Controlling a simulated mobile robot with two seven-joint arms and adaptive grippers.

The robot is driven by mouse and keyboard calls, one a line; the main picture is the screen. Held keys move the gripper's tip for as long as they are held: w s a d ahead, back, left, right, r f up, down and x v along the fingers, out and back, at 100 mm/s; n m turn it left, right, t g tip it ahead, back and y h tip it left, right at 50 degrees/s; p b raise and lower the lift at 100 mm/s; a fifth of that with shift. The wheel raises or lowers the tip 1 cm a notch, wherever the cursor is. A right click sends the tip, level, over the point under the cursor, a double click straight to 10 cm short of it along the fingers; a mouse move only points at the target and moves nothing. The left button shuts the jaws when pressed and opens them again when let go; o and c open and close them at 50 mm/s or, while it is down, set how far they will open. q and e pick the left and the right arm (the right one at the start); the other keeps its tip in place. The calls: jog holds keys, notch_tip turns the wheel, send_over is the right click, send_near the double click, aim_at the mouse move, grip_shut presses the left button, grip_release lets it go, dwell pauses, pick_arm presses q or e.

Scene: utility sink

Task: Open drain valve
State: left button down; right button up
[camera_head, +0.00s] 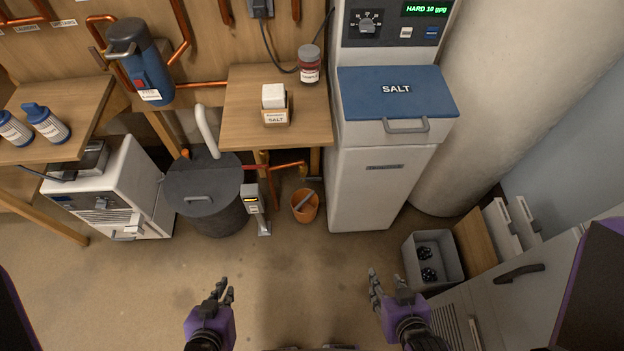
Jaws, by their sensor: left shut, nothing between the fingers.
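A low copper pipe (284,166) runs under the wooden table, above and beside an orange bucket (305,207). It has a small fitting near its end. I cannot tell for certain whether this fitting is the drain valve or how it is set. My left gripper (226,289) is shut and empty, low in the picture above the floor. My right gripper (387,280) is open and empty, to the right of the left one and also above the floor. Both are well apart from the pipe and bucket.
A white softener cabinet with a blue salt lid (396,92) stands right of the table. A dark lidded tub (205,200) and a small grey device (254,202) stand left of the bucket. A grey bin (433,239) is at right. Floor between my grippers and the bucket is clear.

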jog(key=shift+w+r, duration=0.1)
jog(key=shift+w, duration=0.15)
